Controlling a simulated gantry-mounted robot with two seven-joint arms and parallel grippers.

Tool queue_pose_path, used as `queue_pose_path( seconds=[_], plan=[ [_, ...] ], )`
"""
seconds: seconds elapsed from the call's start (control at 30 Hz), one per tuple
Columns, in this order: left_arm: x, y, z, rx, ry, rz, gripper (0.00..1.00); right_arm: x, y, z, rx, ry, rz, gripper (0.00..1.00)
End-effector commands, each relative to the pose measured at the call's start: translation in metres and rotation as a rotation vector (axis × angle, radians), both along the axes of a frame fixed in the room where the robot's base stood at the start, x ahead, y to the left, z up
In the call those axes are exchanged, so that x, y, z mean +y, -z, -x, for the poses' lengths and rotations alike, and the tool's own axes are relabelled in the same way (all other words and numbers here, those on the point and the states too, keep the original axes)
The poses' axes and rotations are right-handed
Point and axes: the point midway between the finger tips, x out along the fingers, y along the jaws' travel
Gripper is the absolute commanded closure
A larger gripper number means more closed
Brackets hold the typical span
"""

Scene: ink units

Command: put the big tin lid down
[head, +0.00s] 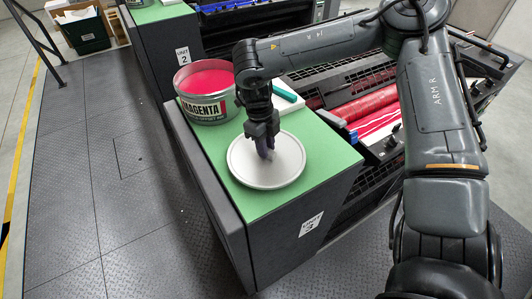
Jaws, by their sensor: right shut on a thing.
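The big tin lid (285,172) is a round, pale grey disc with a raised rim. It is level and sits at or just above the green top (318,137) of the unit 3 cabinet; I cannot tell whether it touches. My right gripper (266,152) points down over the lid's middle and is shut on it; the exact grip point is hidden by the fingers. The open magenta tin (208,109) stands behind and left of the lid, with pink ink inside. My left gripper is not in view.
A teal-handled tool (285,92) lies on a white sheet behind my right gripper. Red ink rollers (366,104) lie to the right of the green top. The unit 2 cabinet (160,35) stands farther back. A green crate (85,33) is at far left. The left walkway is clear.

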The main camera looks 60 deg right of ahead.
Motion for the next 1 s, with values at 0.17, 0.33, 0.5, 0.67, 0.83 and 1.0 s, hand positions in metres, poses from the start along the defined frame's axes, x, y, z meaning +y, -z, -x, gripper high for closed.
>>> queue_pose_path(
  seconds=[0.17, 0.33, 0.5, 0.67, 0.83, 1.0],
  plan=[
    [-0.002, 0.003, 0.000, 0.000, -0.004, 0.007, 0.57, 0.000, 0.024, 0.001, 0.004, 0.001, -0.002, 1.00],
    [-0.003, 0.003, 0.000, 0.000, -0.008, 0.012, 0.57, 0.000, 0.033, 0.000, 0.000, 0.001, 0.000, 1.00],
    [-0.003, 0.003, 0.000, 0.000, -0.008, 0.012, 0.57, 0.000, 0.033, 0.000, 0.000, 0.001, 0.000, 1.00],
    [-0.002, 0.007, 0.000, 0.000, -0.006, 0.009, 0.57, 0.000, 0.037, 0.000, 0.000, 0.001, 0.000, 1.00],
    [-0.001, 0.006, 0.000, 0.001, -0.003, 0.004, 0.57, 0.000, 0.036, 0.001, 0.000, 0.001, 0.000, 0.52],
    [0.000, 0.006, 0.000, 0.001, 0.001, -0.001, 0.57, 0.000, 0.036, 0.001, 0.000, 0.001, 0.000, 0.50]
  ],
)
